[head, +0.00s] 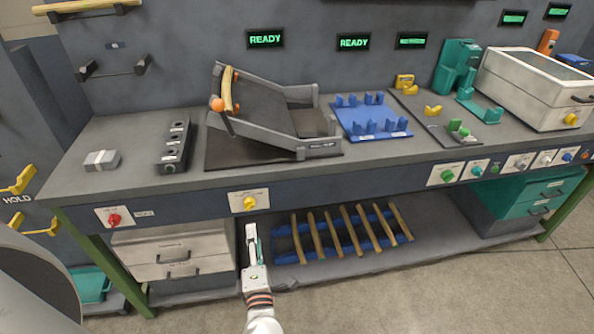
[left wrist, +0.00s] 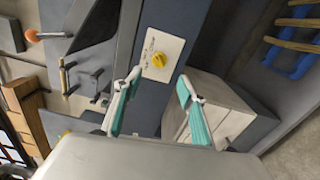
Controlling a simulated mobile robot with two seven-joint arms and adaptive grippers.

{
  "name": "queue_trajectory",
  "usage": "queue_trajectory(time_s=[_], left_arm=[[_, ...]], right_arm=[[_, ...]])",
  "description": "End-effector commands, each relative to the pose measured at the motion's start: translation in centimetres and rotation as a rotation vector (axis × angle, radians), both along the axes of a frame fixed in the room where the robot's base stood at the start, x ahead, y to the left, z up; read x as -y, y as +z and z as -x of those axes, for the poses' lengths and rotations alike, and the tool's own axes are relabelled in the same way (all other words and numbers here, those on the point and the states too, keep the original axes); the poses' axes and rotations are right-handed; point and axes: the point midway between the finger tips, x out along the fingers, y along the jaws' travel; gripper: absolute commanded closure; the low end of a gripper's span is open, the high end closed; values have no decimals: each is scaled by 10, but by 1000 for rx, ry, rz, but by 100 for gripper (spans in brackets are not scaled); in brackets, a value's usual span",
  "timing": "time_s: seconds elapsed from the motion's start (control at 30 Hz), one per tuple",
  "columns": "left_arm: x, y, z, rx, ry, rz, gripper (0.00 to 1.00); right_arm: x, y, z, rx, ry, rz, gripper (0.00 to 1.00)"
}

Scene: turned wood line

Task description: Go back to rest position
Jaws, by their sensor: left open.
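My left gripper (head: 253,238) is open and empty in the head view, in front of the bench's front panel, just below the yellow knob (head: 249,203). In the left wrist view its two teal-padded fingers (left wrist: 159,82) stand apart with nothing between them, and the yellow knob (left wrist: 158,60) on its white plate shows beyond the gap. The fingers look clear of the panel, though the exact distance is hard to tell. My right gripper does not show in either view.
The bench top holds a tilted black ramp fixture (head: 265,110), a blue rack (head: 370,118) and a white lidded box (head: 535,85). Below, a blue tray of wooden rods (head: 340,232) lies on the shelf, right of the gripper, and a drawer unit (head: 175,255) stands left. Open floor lies in front.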

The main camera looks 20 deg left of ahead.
Motion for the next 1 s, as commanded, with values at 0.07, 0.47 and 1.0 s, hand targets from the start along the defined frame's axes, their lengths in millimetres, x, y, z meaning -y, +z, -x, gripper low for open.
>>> queue_trajectory(time_s=[0.07, 0.47, 1.0], left_arm=[[0, 0, 0, 0, -1, -1, 59], [83, 14, 18, -181, -474, -644, 59], [108, -88, 142, -702, -1068, -1730, 59]], right_arm=[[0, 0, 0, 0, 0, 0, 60], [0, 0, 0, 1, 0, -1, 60], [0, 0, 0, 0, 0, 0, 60]])
